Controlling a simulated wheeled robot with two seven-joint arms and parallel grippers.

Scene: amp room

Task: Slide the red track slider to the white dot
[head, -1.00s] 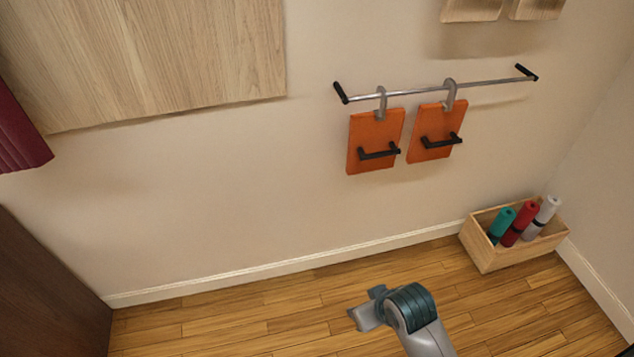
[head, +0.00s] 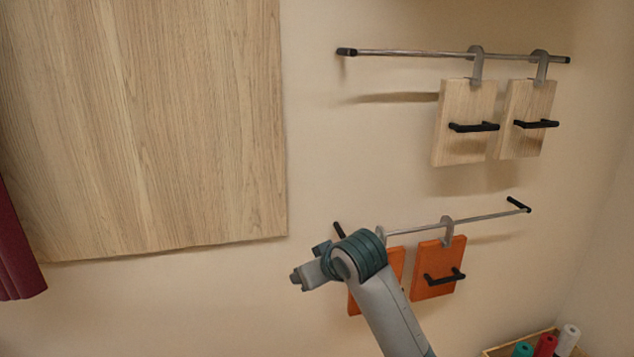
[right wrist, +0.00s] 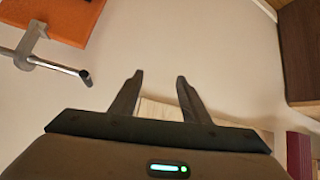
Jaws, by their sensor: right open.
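Two orange-red panels hang by grey hooks on the lower metal rail (head: 480,217), each with a black handle. The left panel (head: 394,262) is partly hidden behind my right arm; the right panel (head: 431,257) shows more fully. My right gripper (head: 308,277) is in front of the wall, left of the left panel and apart from it. In the right wrist view its two fingers (right wrist: 160,78) are open with nothing between them. That view also shows part of an orange panel (right wrist: 62,14) and a rail end at upper left. I see no white dot. My left gripper is not in view.
Two pale wooden panels (head: 465,124) hang on an upper rail (head: 410,53). A large wooden board (head: 140,120) covers the wall at left, beside a maroon hanging (head: 14,245). A wooden box (head: 500,350) with rolls stands at lower right. The wall between board and rails is bare.

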